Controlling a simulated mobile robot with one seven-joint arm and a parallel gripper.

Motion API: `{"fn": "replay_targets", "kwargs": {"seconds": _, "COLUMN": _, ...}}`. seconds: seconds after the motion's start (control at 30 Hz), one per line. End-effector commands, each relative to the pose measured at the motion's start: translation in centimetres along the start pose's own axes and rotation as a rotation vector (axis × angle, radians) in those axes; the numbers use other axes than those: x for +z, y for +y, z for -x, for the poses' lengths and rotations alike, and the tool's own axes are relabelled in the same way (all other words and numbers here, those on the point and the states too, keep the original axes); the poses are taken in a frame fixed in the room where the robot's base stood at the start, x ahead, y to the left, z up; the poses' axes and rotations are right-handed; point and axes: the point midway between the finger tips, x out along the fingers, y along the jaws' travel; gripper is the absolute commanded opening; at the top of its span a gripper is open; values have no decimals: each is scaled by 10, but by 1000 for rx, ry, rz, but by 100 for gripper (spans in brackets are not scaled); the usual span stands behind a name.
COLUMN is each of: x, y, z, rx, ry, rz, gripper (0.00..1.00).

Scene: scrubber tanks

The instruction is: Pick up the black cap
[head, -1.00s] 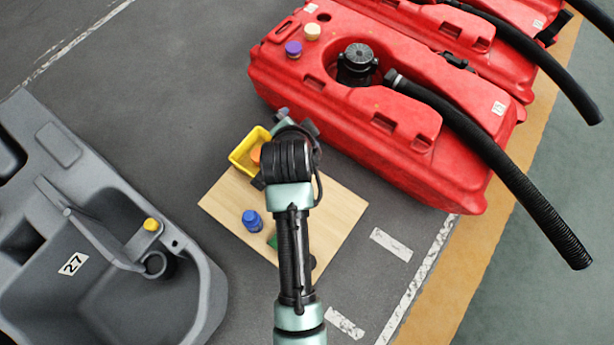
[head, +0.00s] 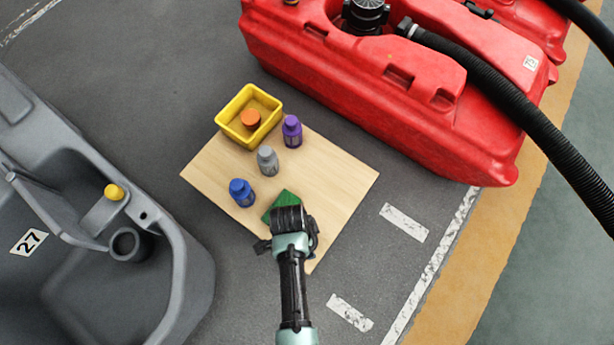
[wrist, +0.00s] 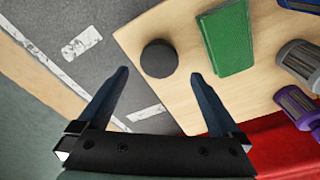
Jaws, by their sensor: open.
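The black cap (wrist: 159,58) is a round dark disc lying flat on the wooden board (wrist: 265,100), near the board's edge, in the wrist view. My gripper (wrist: 160,74) is open and empty. Its two fingers reach up from the bottom of the wrist view, and the cap shows between and just beyond their tips, apart from both. In the head view my arm's end covers the lower part of the board (head: 335,175), and I cannot make out the cap there.
A green pad (wrist: 227,38) lies close beside the cap. Blue (head: 242,192), grey (head: 267,161) and purple (head: 291,131) bottles stand on the board. A yellow bin (head: 224,127) holds an orange cap (head: 250,119). A red tank (head: 350,100) and a grey tank (head: 185,270) flank the board.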

Motion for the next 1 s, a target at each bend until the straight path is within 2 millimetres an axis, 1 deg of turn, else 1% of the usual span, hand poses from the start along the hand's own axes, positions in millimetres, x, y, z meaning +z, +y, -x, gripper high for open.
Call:
{"fn": "replay_targets", "kwargs": {"seconds": 0.03, "x": 0, "y": 0, "z": -8, "rx": 0, "ry": 0, "rz": 0, "gripper": 100}}
{"fn": "replay_targets", "kwargs": {"seconds": 0.23, "x": 0, "y": 0, "z": -14, "rx": 0, "ry": 0, "rz": 0, "gripper": 100}}
{"fn": "replay_targets", "kwargs": {"seconds": 0.33, "x": 1, "y": 0, "z": -21, "rx": 0, "ry": 0, "rz": 0, "gripper": 100}}
{"fn": "replay_targets", "kwargs": {"seconds": 0.6, "x": 3, "y": 2, "z": -55, "rx": -1, "ry": 0, "rz": 0, "gripper": 100}}
{"fn": "replay_targets", "kwargs": {"seconds": 0.7, "x": 3, "y": 2, "z": -63, "rx": -1, "ry": 0, "rz": 0, "gripper": 100}}
{"fn": "replay_targets", "kwargs": {"seconds": 0.97, "x": 2, "y": 2, "z": -62, "rx": -1, "ry": 0, "rz": 0, "gripper": 100}}
{"fn": "replay_targets", "kwargs": {"seconds": 1.0, "x": 2, "y": 2, "z": -62, "rx": -1, "ry": 0, "rz": 0, "gripper": 95}}
